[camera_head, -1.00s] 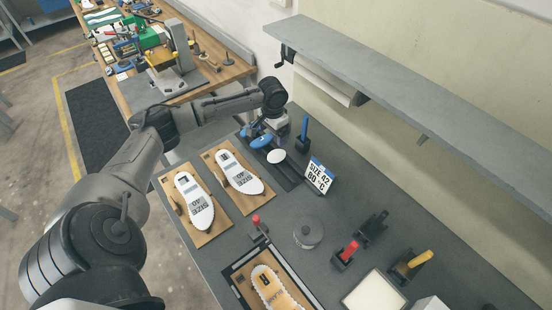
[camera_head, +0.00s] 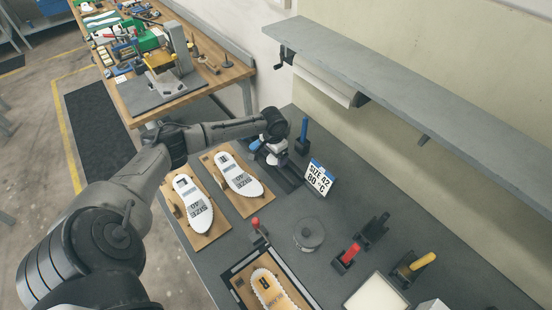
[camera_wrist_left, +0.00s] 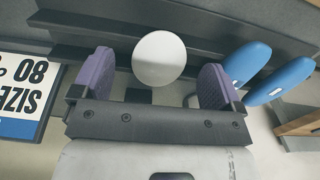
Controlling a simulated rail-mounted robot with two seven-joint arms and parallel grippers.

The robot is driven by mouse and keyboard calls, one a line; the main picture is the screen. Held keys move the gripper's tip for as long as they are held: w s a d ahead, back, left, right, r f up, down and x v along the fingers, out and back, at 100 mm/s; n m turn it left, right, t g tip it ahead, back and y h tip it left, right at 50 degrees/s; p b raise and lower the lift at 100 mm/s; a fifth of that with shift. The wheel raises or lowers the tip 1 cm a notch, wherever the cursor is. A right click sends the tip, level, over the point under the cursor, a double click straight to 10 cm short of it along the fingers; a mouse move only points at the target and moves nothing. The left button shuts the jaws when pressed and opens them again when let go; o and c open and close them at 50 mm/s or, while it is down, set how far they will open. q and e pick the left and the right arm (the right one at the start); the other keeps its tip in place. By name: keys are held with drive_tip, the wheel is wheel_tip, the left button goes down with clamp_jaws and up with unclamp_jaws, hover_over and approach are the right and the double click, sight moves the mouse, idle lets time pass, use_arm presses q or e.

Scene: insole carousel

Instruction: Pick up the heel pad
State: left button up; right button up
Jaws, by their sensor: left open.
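The heel pad (camera_wrist_left: 159,59), a white round disc, lies on a dark grooved rack in the left wrist view, between the two purple fingers of my left gripper (camera_wrist_left: 158,80). The fingers are apart, with one on each side of the disc, and I see no contact. In the head view my left gripper (camera_head: 272,158) points down over the dark rack and hides the white disc. Two blue pads (camera_wrist_left: 247,64) sit beside the right finger in the wrist view. My right gripper is not in view.
A sign reading SIZE 42, 80 °C (camera_head: 319,178) stands close to the gripper. Two boards with white insoles (camera_head: 237,174) lie to its left. A blue-handled tool (camera_head: 304,130) stands behind. A round grey knob (camera_head: 308,235) is nearer the front.

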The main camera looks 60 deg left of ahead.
use_arm(q)
drive_tip(key=shift+f, duration=0.7)
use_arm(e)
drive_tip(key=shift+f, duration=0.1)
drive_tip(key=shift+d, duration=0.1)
use_arm(q)
drive_tip(key=c, duration=1)
wheel_tip(320, 180, up, 4)
drive_tip(key=shift+r+p, duration=0.1)
drive_tip(key=shift+p, duration=0.2)
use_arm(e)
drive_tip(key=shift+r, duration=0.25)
use_arm(q)
drive_tip(key=w+d+r, duration=0.7)
drive_tip(key=w+d, duration=0.1)
drive_tip(key=shift+w, duration=0.2)
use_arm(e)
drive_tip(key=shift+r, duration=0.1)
